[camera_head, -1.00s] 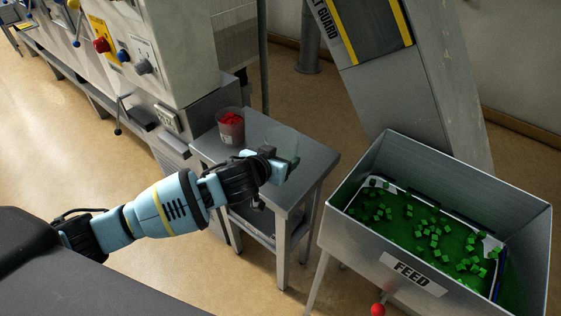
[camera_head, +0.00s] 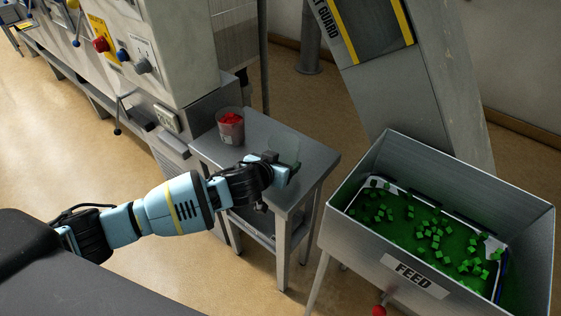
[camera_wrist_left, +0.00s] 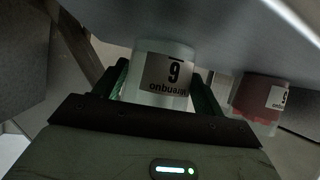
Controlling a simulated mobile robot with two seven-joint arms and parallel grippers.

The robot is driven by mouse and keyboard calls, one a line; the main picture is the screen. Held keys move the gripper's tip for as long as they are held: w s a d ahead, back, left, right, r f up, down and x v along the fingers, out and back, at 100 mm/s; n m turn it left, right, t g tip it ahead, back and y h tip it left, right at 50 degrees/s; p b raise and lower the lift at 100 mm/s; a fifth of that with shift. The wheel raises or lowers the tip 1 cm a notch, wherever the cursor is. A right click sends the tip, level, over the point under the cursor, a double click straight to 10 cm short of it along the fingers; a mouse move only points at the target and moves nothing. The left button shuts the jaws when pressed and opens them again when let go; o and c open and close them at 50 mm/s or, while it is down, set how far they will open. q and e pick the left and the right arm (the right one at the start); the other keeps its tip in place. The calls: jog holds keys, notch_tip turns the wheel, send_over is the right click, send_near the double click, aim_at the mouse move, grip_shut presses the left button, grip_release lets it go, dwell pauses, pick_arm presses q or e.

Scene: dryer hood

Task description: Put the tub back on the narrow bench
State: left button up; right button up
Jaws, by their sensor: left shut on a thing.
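A clear, pale tub (camera_head: 285,148) is at the right part of the narrow bench (camera_head: 312,158), largely hidden behind my left gripper (camera_head: 279,167) in the head view. In the left wrist view the tub (camera_wrist_left: 163,72) shows a label with a large number, between the two dark fingers, and looks empty. My left gripper is shut on this tub. The tub is at or just above the bench top; I cannot tell whether it touches. My right gripper is not in view.
A second tub with red pieces (camera_head: 230,126) stands on the bench to the left; it also shows in the left wrist view (camera_wrist_left: 258,100). The metal feed hopper (camera_head: 338,207) with green cubes stands right. A grey machine (camera_head: 175,50) stands behind the bench at left.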

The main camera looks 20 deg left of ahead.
pick_arm(q)
jog(key=shift+f, duration=0.2)
jog(key=o, duration=1.4)
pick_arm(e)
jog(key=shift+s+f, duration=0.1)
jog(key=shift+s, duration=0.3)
pick_arm(q)
jog(key=shift+r, duration=0.15)
jog(key=shift+s+r, duration=0.1)
jog(key=shift+r, duration=0.1)
jog(key=shift+p+v, duration=0.75)
jog(key=shift+v, duration=5.15)
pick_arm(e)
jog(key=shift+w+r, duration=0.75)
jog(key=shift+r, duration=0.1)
pick_arm(q)
jog(key=shift+f, duration=0.2)
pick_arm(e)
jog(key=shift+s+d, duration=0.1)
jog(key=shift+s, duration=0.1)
